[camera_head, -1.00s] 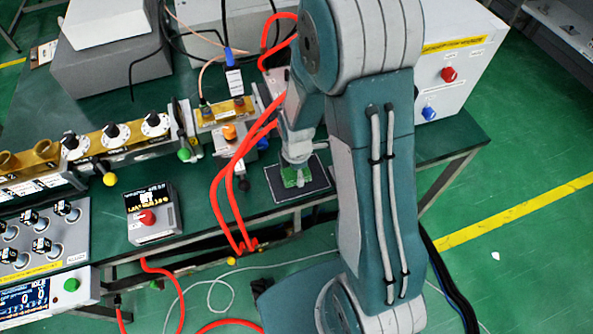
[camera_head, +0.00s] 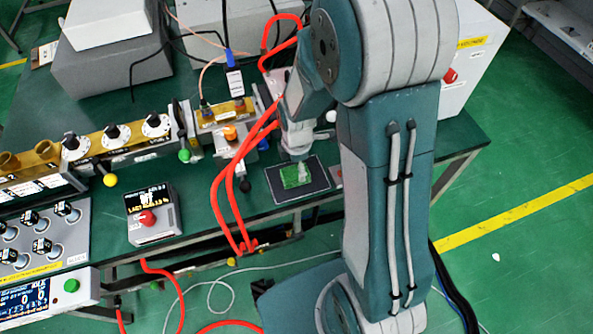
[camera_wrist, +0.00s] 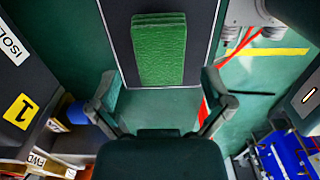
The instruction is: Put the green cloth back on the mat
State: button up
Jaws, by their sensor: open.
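The green cloth (camera_head: 289,178) lies folded on the dark mat (camera_head: 316,181) near the bench's front edge. In the wrist view the cloth (camera_wrist: 159,50) is a thick folded rectangle, lying inside the edges of the mat (camera_wrist: 203,35). My gripper (camera_head: 300,158) is just above and behind the cloth in the head view. In the wrist view my gripper (camera_wrist: 160,86) is open, its two fingers wide apart with nothing between them. The cloth is apart from both fingers.
Red hoses (camera_head: 222,190) loop down left of the mat. A small box with a red knob (camera_head: 150,214) stands further left. Green floor is free at the right.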

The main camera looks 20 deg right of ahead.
notch_tip(320, 180, up, 8)
notch_tip(320, 180, up, 11)
jog(key=m+t, duration=0.3)
jog(key=m, duration=0.5)
send_over(297, 171)
jog(key=s, duration=0.6)
jog(key=s+r+m+t, duration=0.2)
jog(key=s+r+m, duration=0.5)
jog(key=m, duration=0.3)
jog(key=shift+s+t, duration=0.3)
jog(key=shift+s, duration=0.35)
